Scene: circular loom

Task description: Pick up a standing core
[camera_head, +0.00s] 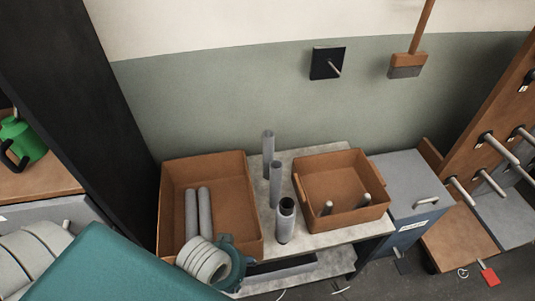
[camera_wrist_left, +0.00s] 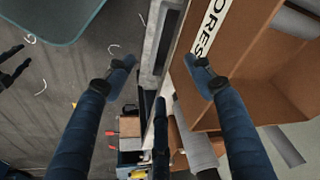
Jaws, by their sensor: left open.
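Three grey cores stand upright on the grey table (camera_head: 325,241): a back core (camera_head: 268,155), a middle core (camera_head: 276,185) and a front core (camera_head: 285,223) with a dark, open top. My left wrist shows in the head view in front of the large brown box, left of the standing cores. My left gripper (camera_wrist_left: 160,80) has its dark blue fingers spread wide in the left wrist view, with nothing between them. Its fingers are hidden in the head view.
The large brown box (camera_head: 236,170) holds grey cores (camera_head: 198,213) lying side by side. A smaller brown box (camera_head: 338,161) with short grey cylinders sits to the right. A grey cabinet (camera_head: 405,185) and peg board (camera_head: 492,107) stand farther right. The wall is behind.

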